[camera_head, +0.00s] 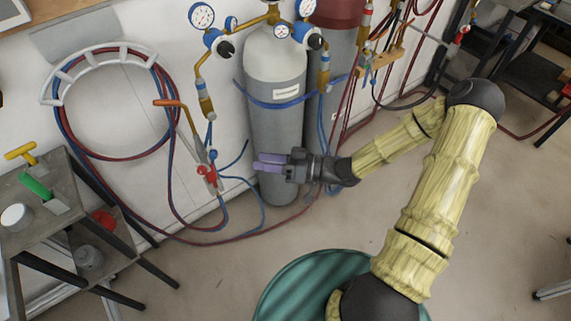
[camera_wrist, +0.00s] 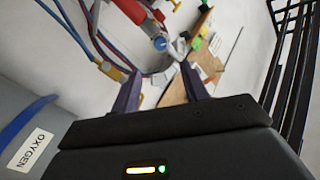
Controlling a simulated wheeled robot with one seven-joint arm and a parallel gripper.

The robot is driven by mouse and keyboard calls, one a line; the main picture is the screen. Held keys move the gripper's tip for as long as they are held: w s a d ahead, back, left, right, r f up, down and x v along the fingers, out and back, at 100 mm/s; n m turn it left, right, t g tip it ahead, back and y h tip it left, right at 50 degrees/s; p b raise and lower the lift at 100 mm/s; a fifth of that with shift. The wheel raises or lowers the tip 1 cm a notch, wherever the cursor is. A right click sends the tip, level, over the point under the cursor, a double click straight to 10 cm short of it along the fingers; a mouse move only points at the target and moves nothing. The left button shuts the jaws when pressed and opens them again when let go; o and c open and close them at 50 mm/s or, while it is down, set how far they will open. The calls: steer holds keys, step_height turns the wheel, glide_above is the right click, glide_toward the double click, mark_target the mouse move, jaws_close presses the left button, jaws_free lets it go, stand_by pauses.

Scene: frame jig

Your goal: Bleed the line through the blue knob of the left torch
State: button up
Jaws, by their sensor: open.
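The left torch (camera_head: 201,160) hangs in front of the wall, left of the grey cylinder. Its small blue knob (camera_head: 213,154) sits just above a red part (camera_head: 210,174) in the head view. In the wrist view a round blue-faced knob (camera_wrist: 160,44) lies just beyond the fingertips, beside a red part. My gripper (camera_head: 256,161) has purple fingers and points left toward the torch, in front of the cylinder. In the wrist view my gripper (camera_wrist: 158,82) is open, with nothing between its fingers. A gap shows between fingertips and knob.
The grey oxygen cylinder (camera_head: 275,130) stands close behind my gripper. Red and blue hoses (camera_head: 175,185) hang and loop around the torch. A dark bench (camera_head: 60,225) with tools stands at left. A second torch (camera_head: 460,38) hangs at upper right. The floor in front is open.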

steer(key=v, duration=0.4)
steer(key=shift+s+d, duration=0.1)
steer(key=shift+d, duration=0.25)
